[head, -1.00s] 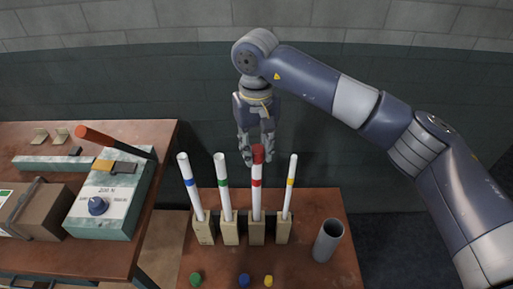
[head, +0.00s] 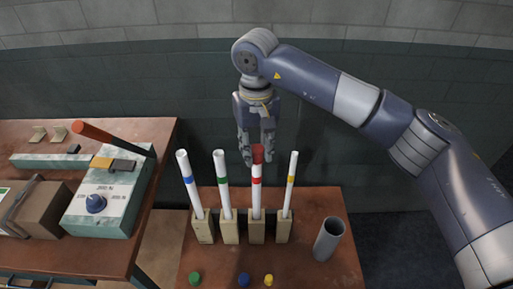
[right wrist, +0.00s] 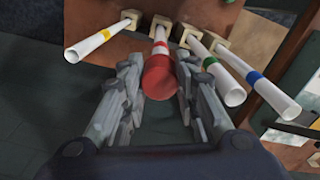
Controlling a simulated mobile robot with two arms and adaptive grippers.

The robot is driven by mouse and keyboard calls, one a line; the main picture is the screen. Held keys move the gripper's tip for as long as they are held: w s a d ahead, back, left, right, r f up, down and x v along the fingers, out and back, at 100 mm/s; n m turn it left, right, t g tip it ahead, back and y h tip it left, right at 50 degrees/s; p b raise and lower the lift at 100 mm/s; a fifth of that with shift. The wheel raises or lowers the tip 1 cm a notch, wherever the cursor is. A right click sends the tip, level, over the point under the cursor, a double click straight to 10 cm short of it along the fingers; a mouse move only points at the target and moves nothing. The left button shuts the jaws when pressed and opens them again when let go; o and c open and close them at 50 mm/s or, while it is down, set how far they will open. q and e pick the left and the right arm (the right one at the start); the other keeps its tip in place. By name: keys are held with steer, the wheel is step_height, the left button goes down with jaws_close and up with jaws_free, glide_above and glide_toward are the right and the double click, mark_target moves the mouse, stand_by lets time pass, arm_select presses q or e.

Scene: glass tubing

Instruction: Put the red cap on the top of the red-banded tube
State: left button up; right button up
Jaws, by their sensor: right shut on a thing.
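The red cap (head: 258,153) sits at the top end of the red-banded tube (head: 256,200), in line with it. The white tube stands upright in a tan block. My right gripper (head: 257,156) is at the cap from behind, fingers pointing down. In the right wrist view the cap (right wrist: 159,78) lies between the two fingers, and the gripper is shut on it. The tube's red band (right wrist: 161,48) shows beyond the cap. How far the cap is seated over the tube's rim cannot be told. My left gripper is not in view.
Blue-banded (head: 190,185), green-banded (head: 223,186) and yellow-banded (head: 290,185) tubes stand close beside it in blocks. Green (head: 195,278), blue (head: 244,280) and yellow (head: 268,280) caps lie at the front. A grey cup (head: 328,240) stands right. A second table with a lever device is left.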

stand_by(0.4)
steer(key=o, duration=1.3)
steer(key=shift+o, duration=0.2)
steer(key=shift+r+p, duration=1.95)
steer(key=shift+r, duration=2.05)
steer(key=shift+f, duration=0.1)
